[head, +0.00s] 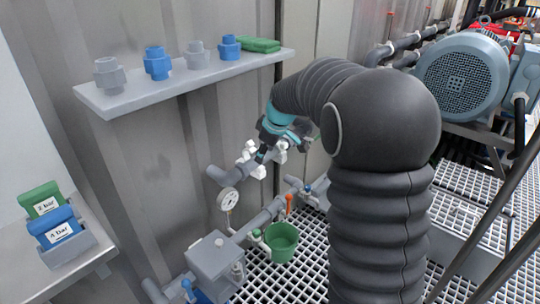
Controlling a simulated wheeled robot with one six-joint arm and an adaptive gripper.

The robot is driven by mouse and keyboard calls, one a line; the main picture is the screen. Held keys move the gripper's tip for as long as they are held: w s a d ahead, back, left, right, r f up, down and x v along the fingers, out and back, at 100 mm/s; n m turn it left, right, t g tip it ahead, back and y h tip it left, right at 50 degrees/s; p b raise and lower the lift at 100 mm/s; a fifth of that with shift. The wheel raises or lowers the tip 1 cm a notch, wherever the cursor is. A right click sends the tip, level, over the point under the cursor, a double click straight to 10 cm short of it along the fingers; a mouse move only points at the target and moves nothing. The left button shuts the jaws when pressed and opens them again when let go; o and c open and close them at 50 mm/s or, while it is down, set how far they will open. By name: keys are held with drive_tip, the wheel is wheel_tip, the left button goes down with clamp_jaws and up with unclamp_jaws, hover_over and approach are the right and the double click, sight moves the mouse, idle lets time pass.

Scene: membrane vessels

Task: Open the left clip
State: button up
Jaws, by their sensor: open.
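My gripper (264,154) is at the end of my black-sleeved arm, near the wall below the shelf, and it is open. It is small in the view and partly hidden by my arm. White clip-like parts show close around it: one on the left (249,150) and one on the right (280,152), at a short grey pipe (217,176). I cannot tell whether the fingers touch the left clip.
Below are a gauge (228,199), a green bucket (281,241) and a grey box (214,263). A motor (462,74) stands at right.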

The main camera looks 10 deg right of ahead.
drive_tip(key=shift+s+d, duration=0.25)
drive_tip(key=shift+s, duration=0.4)
drive_tip(key=shift+s+d, duration=0.25)
drive_tip(key=shift+s, duration=0.4)
drive_tip(key=shift+f, duration=0.2)
drive_tip(key=c, duration=0.5)
drive_tip(key=shift+d+f+b, duration=0.3)
drive_tip(key=shift+b, duration=0.65)
drive_tip(key=c, duration=0.4)
drive_tip(key=r+b, duration=0.1)
drive_tip(key=b, duration=0.1)
drive_tip(key=d+r+t+b, duration=0.1)
drive_tip(key=b, duration=0.1)
drive_tip(key=shift+s+d+m+t, duration=0.1)
drive_tip(key=shift+s+m+t, duration=0.05)
drive_tip(key=shift+m+t, duration=0.15)
clamp_jaws()
drive_tip(key=m+t+y+b, duration=0.1)
drive_tip(key=m+t+b, duration=0.1)
drive_tip(key=m+b, duration=0.1)
approach(251, 143)
drive_tip(key=d+f+v, duration=0.1)
drive_tip(key=v, duration=0.6)
drive_tip(key=shift+t+y, duration=0.3)
drive_tip(key=b+x, duration=0.1)
drive_tip(key=x, duration=1.2)
drive_tip(key=shift+a+f, duration=0.25)
drive_tip(key=shift+f, duration=0.05)
